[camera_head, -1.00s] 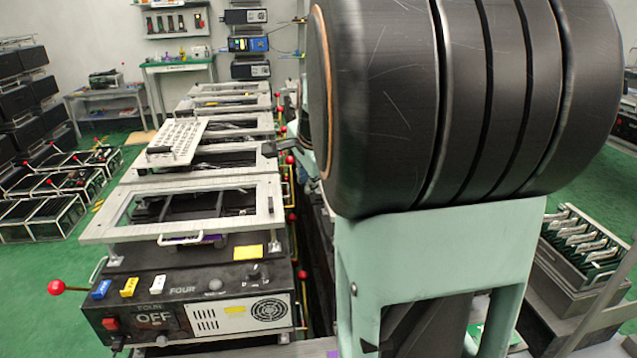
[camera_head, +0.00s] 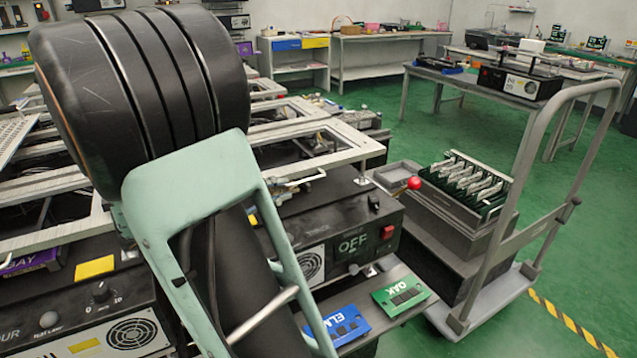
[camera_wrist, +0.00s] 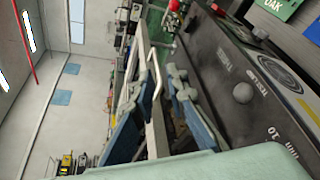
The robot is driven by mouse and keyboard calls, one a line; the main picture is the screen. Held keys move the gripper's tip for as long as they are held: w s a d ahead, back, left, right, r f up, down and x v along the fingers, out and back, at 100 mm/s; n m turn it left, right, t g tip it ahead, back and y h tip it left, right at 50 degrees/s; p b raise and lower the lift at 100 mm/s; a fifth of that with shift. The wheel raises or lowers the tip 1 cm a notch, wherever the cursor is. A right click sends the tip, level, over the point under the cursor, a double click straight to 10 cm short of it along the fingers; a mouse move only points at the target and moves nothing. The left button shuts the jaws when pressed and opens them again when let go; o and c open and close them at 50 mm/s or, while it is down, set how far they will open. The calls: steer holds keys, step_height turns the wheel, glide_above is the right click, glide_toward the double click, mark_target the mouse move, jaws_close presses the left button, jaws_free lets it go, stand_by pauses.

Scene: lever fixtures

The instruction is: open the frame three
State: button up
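A black unit (camera_head: 377,229) with an OFF display and red switch stands right of the arm in the head view. In the wrist view the handle (camera_wrist: 154,72) and frame bar (camera_wrist: 157,135) lie between the two blue-grey fingers of my gripper (camera_wrist: 157,88). The fingers are apart; whether they touch the bar is unclear.
A red-ball lever (camera_head: 414,183) sticks out at the unit's right. A trolley (camera_head: 478,290) with a rack stands close on the right. Blue ELM (camera_head: 338,326) and green OAK (camera_head: 404,292) plates lie in front.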

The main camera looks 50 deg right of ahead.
mark_target(309, 179)
steer(key=x, duration=0.3)
steer(key=b+x, duration=0.1)
steer(key=x, duration=0.6)
steer(key=shift+w+d+r+b, duration=0.15)
steer(key=shift+w+d+b, duration=0.1)
steer(key=shift+d+b, duration=0.15)
steer(key=shift+c, duration=0.4)
jaws_close()
steer(key=shift+r, duration=0.1)
